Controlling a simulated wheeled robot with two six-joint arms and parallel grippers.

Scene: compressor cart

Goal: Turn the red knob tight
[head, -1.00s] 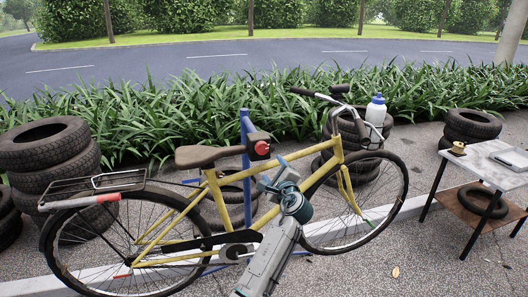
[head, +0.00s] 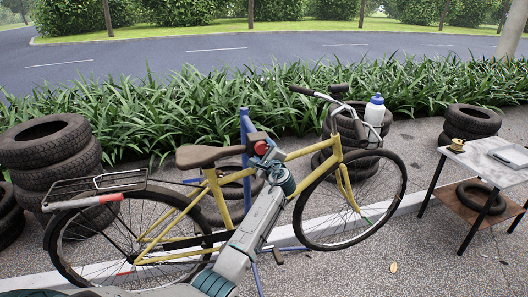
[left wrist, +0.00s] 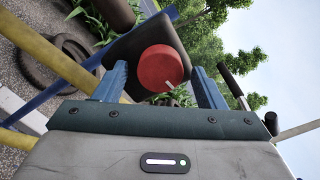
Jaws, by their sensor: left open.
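The red knob (head: 261,147) is on the dark clamp block (head: 255,137) at the top of the blue stand post (head: 246,122), beside the yellow bicycle frame. In the left wrist view the round red face of the knob (left wrist: 160,67) shows between the two blue fingers, with a small pale mark near its lower edge. My left gripper (head: 268,155) is open at the knob, one finger to each side. I cannot tell whether the fingers touch it. In the head view the gripper partly covers the knob. My right gripper is not in view.
The yellow bicycle (head: 222,190) hangs on the stand, with a brown saddle (head: 210,156) close left of the knob. A white bottle (head: 374,118) is by the handlebar. Stacked tires (head: 45,155) stand left. A small table (head: 475,160) is on the right.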

